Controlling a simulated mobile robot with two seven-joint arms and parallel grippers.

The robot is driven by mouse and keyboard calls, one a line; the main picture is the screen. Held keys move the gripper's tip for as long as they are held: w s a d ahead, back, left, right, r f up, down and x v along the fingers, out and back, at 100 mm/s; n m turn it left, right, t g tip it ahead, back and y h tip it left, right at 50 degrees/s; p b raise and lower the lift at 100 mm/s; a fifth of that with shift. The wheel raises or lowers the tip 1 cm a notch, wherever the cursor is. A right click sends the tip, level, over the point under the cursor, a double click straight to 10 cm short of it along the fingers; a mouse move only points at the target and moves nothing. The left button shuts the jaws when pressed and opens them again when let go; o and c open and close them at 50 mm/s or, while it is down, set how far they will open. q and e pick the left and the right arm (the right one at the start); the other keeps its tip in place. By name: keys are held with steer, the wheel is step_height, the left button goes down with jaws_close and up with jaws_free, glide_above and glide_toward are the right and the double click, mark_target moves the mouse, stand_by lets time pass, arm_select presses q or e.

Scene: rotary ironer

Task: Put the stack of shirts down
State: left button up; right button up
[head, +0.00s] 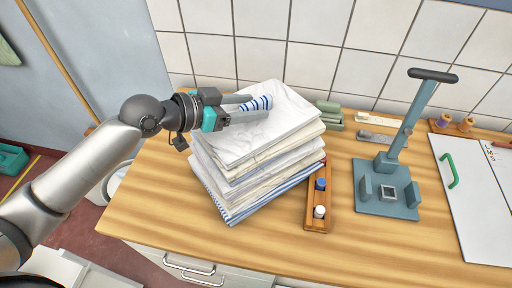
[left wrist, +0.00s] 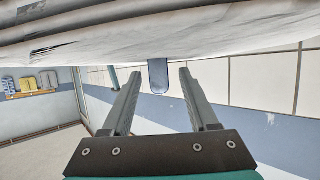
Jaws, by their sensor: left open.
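The stack of shirts (head: 265,150) is several folded white, cream and blue-striped layers, lying a little unevenly on the wooden worktop (head: 165,225). My left gripper (head: 260,105) reaches over its top from the left. Its fingers are apart, lying along the top layer, with a blue-striped white patch of cloth (head: 258,102) showing between them. In the left wrist view the open fingers (left wrist: 159,72) have a gap between them, and the layered cloth of the stack (left wrist: 150,35) spans the top of the picture. I cannot tell whether the fingers touch the cloth. My right gripper is not in view.
Right of the stack is a narrow wooden tray (head: 317,222) with small bottles. A blue-grey press stand (head: 388,190) and a white board (head: 475,200) with a green handle are farther right. Green blocks (head: 330,113) lie behind. Free worktop lies in front.

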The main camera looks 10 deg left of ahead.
arm_select(q)
steer(key=shift+x, duration=1.05)
steer(key=shift+c, duration=0.2)
jaws_close()
stand_by(0.4)
steer(key=shift+r, duration=0.25)
